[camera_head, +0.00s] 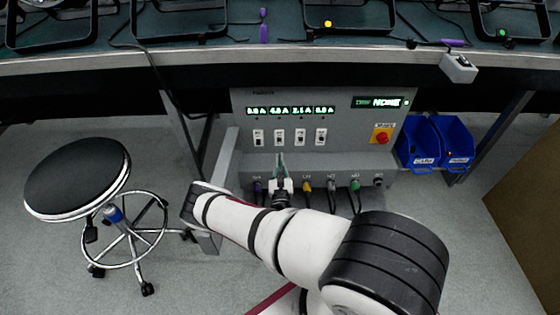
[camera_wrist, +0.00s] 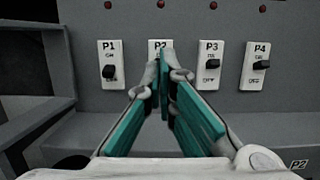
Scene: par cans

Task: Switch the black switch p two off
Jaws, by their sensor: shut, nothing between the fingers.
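The P2 switch plate (camera_wrist: 159,43) is white and stands second from the left in a row on the grey power panel. Its lever is hidden behind my fingers in the wrist view, so its position cannot be told there. In the head view the P2 switch (camera_head: 279,136) is too small to read. My gripper (camera_wrist: 163,55) has its green-padded fingers shut with nothing between them. The fingertips point at the P2 plate and overlap its lower part; contact cannot be told. In the head view my gripper (camera_head: 281,158) is just below P2.
The P1 switch (camera_wrist: 109,72) has its black lever down. The P3 switch (camera_wrist: 212,63) and P4 switch (camera_wrist: 260,65) have theirs up. A red knob on yellow (camera_head: 381,136), blue bins (camera_head: 418,143) and cable plugs (camera_head: 307,186) are near. A stool (camera_head: 78,178) stands left.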

